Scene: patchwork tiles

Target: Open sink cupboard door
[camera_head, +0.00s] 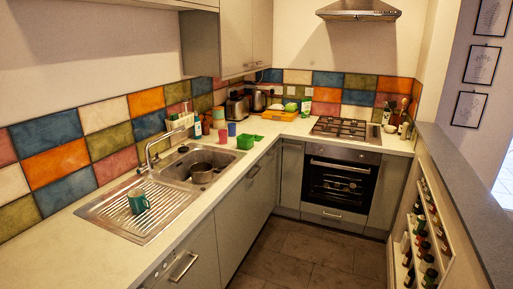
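The steel sink (168,188) is set in the pale worktop along the left wall. Below its front edge is a grey-green cupboard door (238,222), seen at a steep angle, with a bar handle (253,172) near its top edge. The door looks flush with the front and shut. Neither of my grippers shows in this view.
A front with a handle (184,267) stands left of the sink cupboard. The oven (340,183) is at the back, and a bottle rack (422,235) lines the right side. The tiled floor (310,258) between is clear. A pot (202,172) and green mug (138,201) sit at the sink.

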